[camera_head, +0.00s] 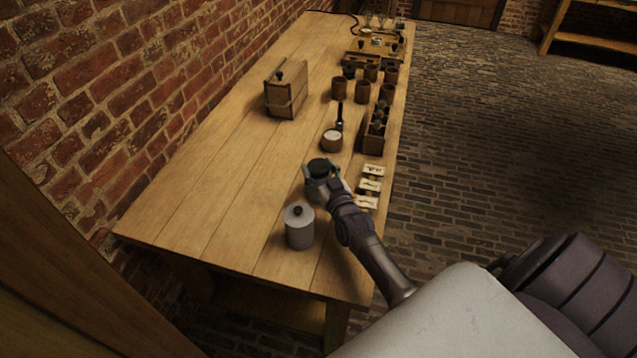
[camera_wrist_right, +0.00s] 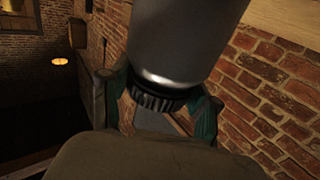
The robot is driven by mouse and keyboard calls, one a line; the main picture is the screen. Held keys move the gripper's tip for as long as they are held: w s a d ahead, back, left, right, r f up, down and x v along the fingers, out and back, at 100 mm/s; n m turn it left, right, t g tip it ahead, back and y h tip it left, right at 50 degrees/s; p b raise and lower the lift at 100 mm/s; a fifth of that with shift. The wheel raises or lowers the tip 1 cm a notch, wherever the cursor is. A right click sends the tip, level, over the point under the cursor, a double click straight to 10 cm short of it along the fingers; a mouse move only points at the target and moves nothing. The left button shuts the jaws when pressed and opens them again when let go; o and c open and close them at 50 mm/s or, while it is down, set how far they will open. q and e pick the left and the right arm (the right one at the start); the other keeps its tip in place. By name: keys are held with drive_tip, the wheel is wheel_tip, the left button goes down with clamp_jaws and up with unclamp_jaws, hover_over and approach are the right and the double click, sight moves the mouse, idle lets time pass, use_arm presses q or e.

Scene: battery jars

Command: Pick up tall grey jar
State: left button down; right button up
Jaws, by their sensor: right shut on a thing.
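A grey jar with a black lid (camera_head: 318,168) is in my right gripper (camera_head: 322,178), near the right edge of the table in the head view. The fingers are shut around it at the lid end. In the right wrist view the jar's smooth grey body (camera_wrist_right: 185,40) and black ribbed lid (camera_wrist_right: 158,98) fill the middle, with my right gripper (camera_wrist_right: 168,112) at the lid. The gripper hides part of the jar in the head view, and I cannot tell whether its base touches the table. My left gripper is not in view.
A pale grey jar with a knobbed lid (camera_head: 299,230) stands close in front. Behind are a small white-topped pot (camera_head: 332,140), a wooden rack (camera_head: 373,142), labelled cards (camera_head: 371,170), several brown pots (camera_head: 362,92) and a wooden box (camera_head: 286,98). The table's left side (camera_head: 205,185) is clear.

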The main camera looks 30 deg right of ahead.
drive_tip(key=c, duration=0.5)
clamp_jaws()
drive_tip(key=shift+r, duration=0.15)
